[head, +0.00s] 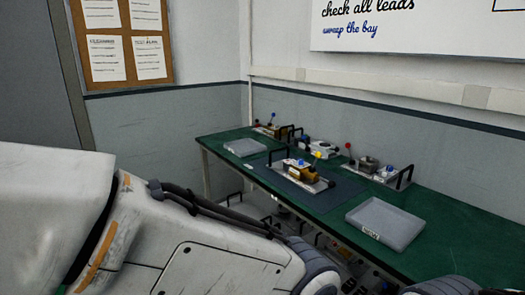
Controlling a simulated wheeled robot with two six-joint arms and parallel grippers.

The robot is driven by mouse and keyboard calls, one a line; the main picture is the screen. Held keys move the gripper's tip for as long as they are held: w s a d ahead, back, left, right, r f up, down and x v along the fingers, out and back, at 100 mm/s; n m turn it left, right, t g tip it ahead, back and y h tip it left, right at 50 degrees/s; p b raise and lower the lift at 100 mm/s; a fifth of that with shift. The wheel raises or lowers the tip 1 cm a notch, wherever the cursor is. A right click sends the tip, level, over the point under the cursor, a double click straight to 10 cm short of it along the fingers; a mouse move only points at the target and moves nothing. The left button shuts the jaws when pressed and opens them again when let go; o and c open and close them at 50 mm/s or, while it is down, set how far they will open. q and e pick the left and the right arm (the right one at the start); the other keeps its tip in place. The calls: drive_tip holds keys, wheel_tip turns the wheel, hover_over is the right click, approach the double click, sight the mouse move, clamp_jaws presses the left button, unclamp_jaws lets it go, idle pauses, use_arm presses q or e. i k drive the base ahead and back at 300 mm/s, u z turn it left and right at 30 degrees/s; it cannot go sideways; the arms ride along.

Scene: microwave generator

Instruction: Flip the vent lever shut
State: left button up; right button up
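Several small devices with levers stand on a green bench (450,215). One in the middle has an ochre body (303,173) and a yellow-knobbed lever (318,155), on a plate with black handles. My white arm (200,240) fills the lower left. Neither gripper shows.
A grey tray (248,147) lies at the bench's left end, and a larger labelled grey tray (385,225) at its front right. A dark mat (335,198) lies under the middle device. More equipment stands below the bench. Walls close off the back.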

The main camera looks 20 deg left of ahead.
sight(317, 155)
drive_tip(key=u, duration=0.5)
drive_tip(key=i, duration=1)
drive_tip(key=z, duration=0.3)
